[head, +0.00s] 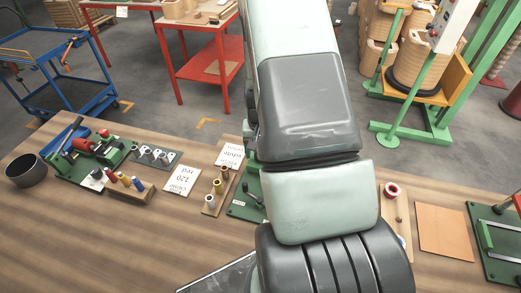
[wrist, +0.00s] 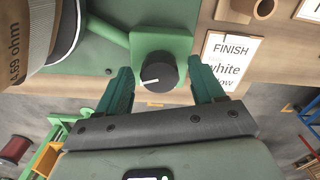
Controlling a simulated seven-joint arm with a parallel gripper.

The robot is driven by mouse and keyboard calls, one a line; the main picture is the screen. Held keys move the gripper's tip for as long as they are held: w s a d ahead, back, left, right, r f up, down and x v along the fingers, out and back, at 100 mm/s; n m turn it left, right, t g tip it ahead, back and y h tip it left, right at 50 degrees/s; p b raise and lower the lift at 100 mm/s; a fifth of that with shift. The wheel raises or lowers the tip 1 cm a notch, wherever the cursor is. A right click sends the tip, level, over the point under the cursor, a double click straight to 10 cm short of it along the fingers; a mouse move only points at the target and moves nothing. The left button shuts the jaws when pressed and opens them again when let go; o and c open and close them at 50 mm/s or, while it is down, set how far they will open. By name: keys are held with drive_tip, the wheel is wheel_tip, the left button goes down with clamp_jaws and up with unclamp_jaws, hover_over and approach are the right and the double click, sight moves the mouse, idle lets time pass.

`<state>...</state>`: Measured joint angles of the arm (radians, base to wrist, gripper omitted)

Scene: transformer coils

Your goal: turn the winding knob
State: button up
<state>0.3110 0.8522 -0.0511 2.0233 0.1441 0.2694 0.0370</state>
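The winding knob (wrist: 158,73) is a round black dial with a white pointer line, mounted on a green square plate (wrist: 178,43) in the wrist view. The pointer lies near horizontal, toward the picture's left. My gripper (wrist: 163,72) is open, one teal finger to each side of the knob. A gap shows on both sides, so neither finger seems to touch it. In the head view my arm hides the knob and gripper; only part of a green base (head: 247,200) shows beside the arm.
A tan coil labelled in ohms (wrist: 35,35) stands close at the wrist view's upper left. A FINISH card (wrist: 232,50) lies right of the knob.

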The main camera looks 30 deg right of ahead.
wheel_tip(320, 180, up, 11)
idle(0.6)
drive_tip(key=shift+f, duration=0.1)
